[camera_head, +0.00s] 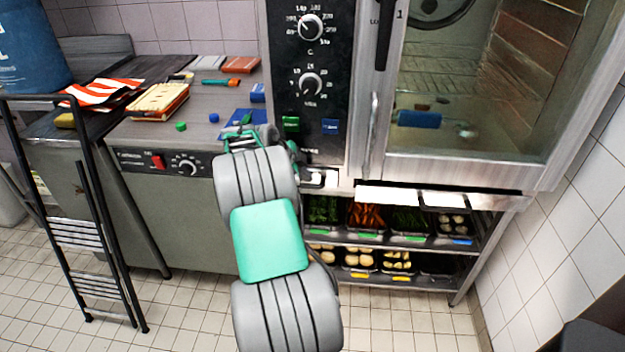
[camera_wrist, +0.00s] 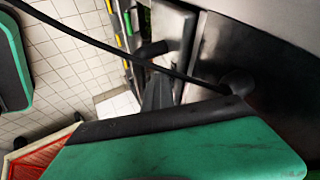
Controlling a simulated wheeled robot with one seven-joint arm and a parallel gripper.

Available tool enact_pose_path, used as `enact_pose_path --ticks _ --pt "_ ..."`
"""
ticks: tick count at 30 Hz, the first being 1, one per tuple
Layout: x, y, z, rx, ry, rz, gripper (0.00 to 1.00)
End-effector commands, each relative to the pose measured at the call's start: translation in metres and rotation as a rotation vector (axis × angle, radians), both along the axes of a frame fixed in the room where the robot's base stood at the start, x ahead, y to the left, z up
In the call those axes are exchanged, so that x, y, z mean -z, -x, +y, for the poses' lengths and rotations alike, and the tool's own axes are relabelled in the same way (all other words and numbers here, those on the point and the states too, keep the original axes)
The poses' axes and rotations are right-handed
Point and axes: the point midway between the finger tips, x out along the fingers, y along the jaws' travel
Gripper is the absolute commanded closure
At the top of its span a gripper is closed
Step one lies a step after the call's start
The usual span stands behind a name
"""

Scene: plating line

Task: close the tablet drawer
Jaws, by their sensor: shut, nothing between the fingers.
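The tablet drawer (camera_head: 317,179) appears to be the small metal front low on the oven, under the control panel and just right of my arm in the head view. My arm hides its left side, and I cannot tell how far it stands out. My gripper (camera_wrist: 160,92) is shut and empty in the wrist view, its dark fingers close to a pale metal piece (camera_wrist: 183,35) that may be the drawer. I cannot tell whether they touch. In the head view my arm hides the fingertips.
The oven (camera_head: 350,90) has its glass door (camera_head: 480,80) at the right. A rack (camera_head: 485,235) with food trays stands below.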

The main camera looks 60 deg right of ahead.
Motion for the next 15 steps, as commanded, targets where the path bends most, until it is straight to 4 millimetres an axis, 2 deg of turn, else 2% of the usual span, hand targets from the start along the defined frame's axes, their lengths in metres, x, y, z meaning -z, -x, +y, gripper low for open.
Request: enact_pose_path --ticks 10,15 --pt "-0.008 -0.003 -0.003 -0.005 0.015 -0.012 1.00" --pt "-0.035 -0.005 0.014 -0.005 0.016 -0.014 1.00"
